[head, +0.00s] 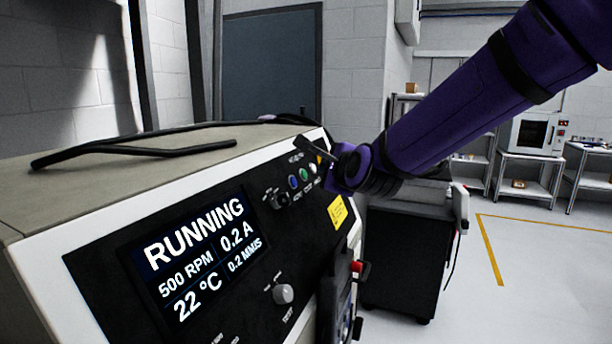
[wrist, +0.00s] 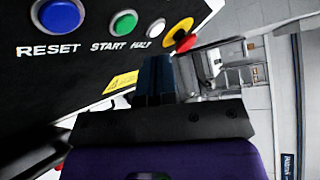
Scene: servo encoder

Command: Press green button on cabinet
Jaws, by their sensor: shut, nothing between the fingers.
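The green button (head: 304,175) sits on the cabinet's (head: 100,262) black front panel, between a blue button and a white button. In the wrist view the green button (wrist: 123,22) is above the label START, near the top edge. My gripper (head: 335,170) is by the right end of the button row in the head view, its fingertips hard to make out there. In the wrist view my gripper (wrist: 155,66) has its dark fingers together and empty, below and right of the green button in the picture. The gap to the panel cannot be judged exactly.
The blue RESET button (wrist: 60,15), the white button (wrist: 156,27) and a red stop knob on yellow (wrist: 180,34) are close by. The screen (head: 203,254) reads RUNNING. A dark cart (head: 408,255) stands to the right.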

